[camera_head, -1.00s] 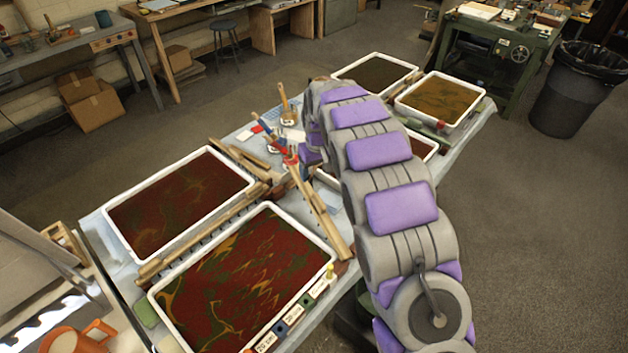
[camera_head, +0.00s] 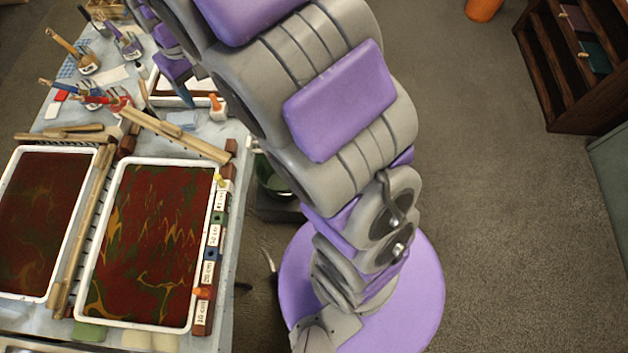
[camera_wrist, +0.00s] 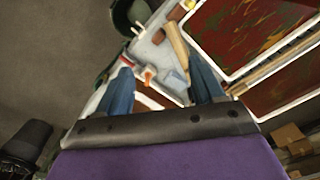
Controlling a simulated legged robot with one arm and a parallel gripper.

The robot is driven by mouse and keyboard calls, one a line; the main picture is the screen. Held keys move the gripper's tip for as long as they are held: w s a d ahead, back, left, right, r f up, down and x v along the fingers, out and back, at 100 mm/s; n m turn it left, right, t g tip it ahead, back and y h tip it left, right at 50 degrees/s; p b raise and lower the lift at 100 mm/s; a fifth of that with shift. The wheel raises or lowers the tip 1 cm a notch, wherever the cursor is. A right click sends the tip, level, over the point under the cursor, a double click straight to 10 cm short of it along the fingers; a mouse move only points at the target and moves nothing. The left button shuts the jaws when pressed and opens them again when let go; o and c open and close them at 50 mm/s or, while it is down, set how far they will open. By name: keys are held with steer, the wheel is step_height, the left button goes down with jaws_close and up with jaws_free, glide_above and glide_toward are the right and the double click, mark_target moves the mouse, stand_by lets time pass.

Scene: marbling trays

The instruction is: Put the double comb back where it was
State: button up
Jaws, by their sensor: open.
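A pale wooden two-bar piece (camera_head: 172,136), possibly the double comb, lies across the table beyond the near red-and-green tray (camera_head: 150,235). Another long toothed wooden comb (camera_head: 88,225) lies between the two red trays. I cannot tell for sure which is the double comb. My gripper (camera_wrist: 162,85) has blue fingers spread apart, with nothing held between them. In the wrist view a pale wooden bar end (camera_wrist: 177,45) shows beyond the gap, near the right finger; contact is not visible.
A second red tray (camera_head: 98,158) lies at the left. Labelled blocks (camera_head: 208,262) line the near tray's right edge. Brushes in jars (camera_head: 85,62) and a small orange-capped bottle (camera_head: 217,107) stand farther back.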

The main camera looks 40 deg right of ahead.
steer(key=s+d+m+g, duration=0.1)
steer(key=s+d, duration=0.1)
steer(key=s, duration=1.4)
steer(key=s+d+m, duration=0.1)
steer(key=s+d, duration=0.2)
steer(key=s, duration=1.2)
steer(key=shift+s+d+r+m+g, duration=0.15)
steer(key=shift+s+d+m+g, duration=0.05)
steer(key=shift+s+m+g, duration=0.2)
steer(key=shift+c, duration=0.4)
